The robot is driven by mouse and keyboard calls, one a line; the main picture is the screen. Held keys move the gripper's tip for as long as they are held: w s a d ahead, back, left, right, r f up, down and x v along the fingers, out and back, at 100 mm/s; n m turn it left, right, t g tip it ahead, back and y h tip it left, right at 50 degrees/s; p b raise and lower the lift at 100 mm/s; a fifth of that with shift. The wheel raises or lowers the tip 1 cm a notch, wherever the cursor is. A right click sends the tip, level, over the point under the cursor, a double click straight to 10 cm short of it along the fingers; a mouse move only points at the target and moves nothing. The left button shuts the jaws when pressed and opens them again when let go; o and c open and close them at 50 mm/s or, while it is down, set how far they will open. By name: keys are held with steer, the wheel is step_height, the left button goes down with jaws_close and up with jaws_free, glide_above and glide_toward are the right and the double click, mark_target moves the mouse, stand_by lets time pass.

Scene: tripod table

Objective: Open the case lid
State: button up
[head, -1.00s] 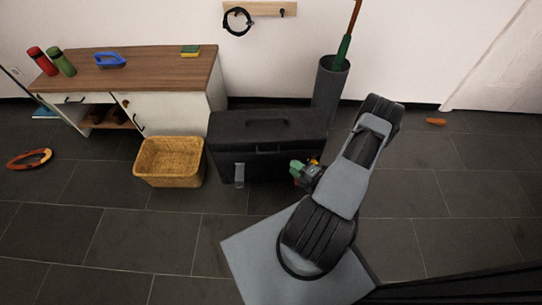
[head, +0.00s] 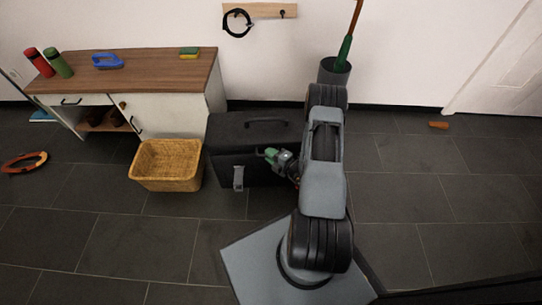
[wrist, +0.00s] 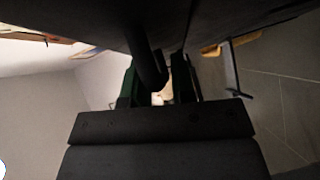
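The black case (head: 225,133) stands on the floor in the head view with its lid (head: 225,122) down. A carry handle (head: 268,123) is on the lid, and a grey latch (head: 238,177) hangs on the left of the front. The latch also shows in the wrist view (wrist: 231,68). My gripper (head: 268,154), with green fingers, is at the case's front near the lid edge. In the wrist view my gripper (wrist: 160,80) has its fingers apart, with a dark bar between them and a gap beside it. My arm hides the case's right end.
A wicker basket (head: 167,187) stands just left of the case. A cabinet (head: 170,98) is behind it. A tall dark bin (head: 334,72) stands behind my arm. The floor at the right is mostly clear, with a small orange object (head: 438,125).

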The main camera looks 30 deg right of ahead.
jaws_close()
stand_by(0.3)
steer(key=shift+r, duration=0.1)
